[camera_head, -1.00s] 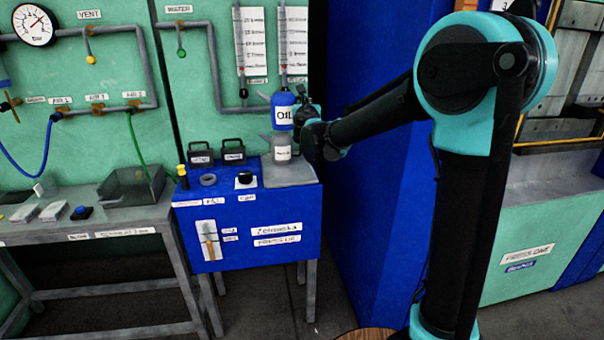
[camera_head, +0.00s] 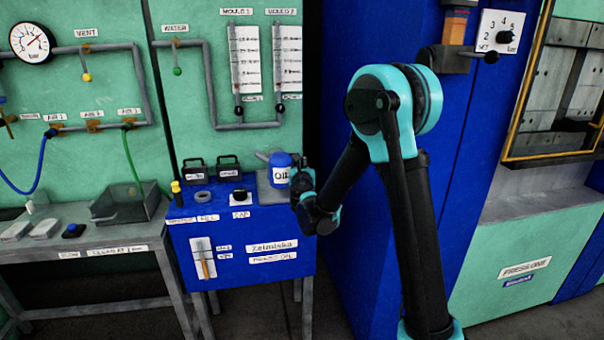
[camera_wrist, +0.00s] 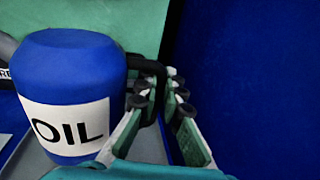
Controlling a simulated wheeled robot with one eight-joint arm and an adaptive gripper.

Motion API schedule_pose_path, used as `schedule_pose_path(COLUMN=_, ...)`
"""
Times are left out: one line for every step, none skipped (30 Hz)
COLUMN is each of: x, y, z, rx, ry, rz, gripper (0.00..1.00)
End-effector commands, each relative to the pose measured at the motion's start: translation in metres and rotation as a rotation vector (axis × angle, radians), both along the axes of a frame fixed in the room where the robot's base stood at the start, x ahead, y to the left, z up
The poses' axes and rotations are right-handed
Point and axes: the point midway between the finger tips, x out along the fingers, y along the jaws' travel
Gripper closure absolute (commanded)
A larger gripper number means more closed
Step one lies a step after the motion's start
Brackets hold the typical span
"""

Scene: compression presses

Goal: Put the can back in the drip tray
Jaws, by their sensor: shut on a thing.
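The blue can (camera_head: 281,174) with a white OIL label is upright over the grey drip tray (camera_head: 270,197), at the right end of the blue cabinet top. I cannot tell whether its base touches the tray. My gripper (camera_head: 303,187) is at the can's right side. In the wrist view the can (camera_wrist: 72,75) stands large at the left, and its dark handle (camera_wrist: 150,66) runs to my gripper (camera_wrist: 162,97). The fingers are shut on the handle. The grey tray surface (camera_wrist: 35,160) shows below the can. The can's base is partly hidden by my gripper.
On the blue cabinet (camera_head: 240,225), left of the tray, stand two dark handled blocks (camera_head: 229,168), a grey ring (camera_head: 203,197), a black cap (camera_head: 240,195) and a yellow-topped item (camera_head: 176,192). A tall blue press panel (camera_head: 345,110) rises close at the right.

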Motion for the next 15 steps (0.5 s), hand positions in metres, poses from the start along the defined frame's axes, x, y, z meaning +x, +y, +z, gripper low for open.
schedule_pose_path(x=0.000, y=0.000, z=-0.002, rx=0.001, ry=0.000, rz=0.000, gripper=1.00)
schedule_pose_path(x=0.000, y=0.000, z=-0.003, rx=0.001, ry=0.000, rz=0.000, gripper=1.00)
schedule_pose_path(x=0.000, y=0.000, z=-0.006, rx=0.001, ry=0.000, rz=0.000, gripper=1.00)
schedule_pose_path(x=0.000, y=0.000, z=-0.008, rx=0.001, ry=0.000, rz=0.000, gripper=1.00)
schedule_pose_path(x=0.000, y=0.000, z=-0.011, rx=0.001, ry=0.000, rz=0.000, gripper=1.00)
schedule_pose_path(x=0.000, y=0.000, z=-0.015, rx=0.001, ry=0.000, rz=0.000, gripper=1.00)
schedule_pose_path(x=0.001, y=0.000, z=-0.019, rx=0.001, ry=0.000, rz=0.000, gripper=1.00)
schedule_pose_path(x=0.000, y=0.000, z=-0.023, rx=0.001, ry=0.000, rz=0.000, gripper=1.00)
schedule_pose_path(x=0.000, y=0.000, z=-0.028, rx=0.001, ry=0.000, rz=0.000, gripper=1.00)
schedule_pose_path(x=0.001, y=0.000, z=-0.031, rx=0.001, ry=0.000, rz=0.000, gripper=1.00)
schedule_pose_path(x=0.000, y=0.000, z=-0.034, rx=0.001, ry=0.000, rz=0.000, gripper=1.00)
schedule_pose_path(x=0.000, y=0.000, z=-0.037, rx=0.001, ry=0.000, rz=0.000, gripper=1.00)
schedule_pose_path(x=0.000, y=0.000, z=-0.038, rx=0.001, ry=0.000, rz=0.000, gripper=1.00)
schedule_pose_path(x=0.000, y=0.000, z=-0.038, rx=0.001, ry=0.000, rz=0.000, gripper=1.00)
schedule_pose_path(x=0.000, y=0.000, z=-0.038, rx=0.001, ry=0.000, rz=0.000, gripper=1.00)
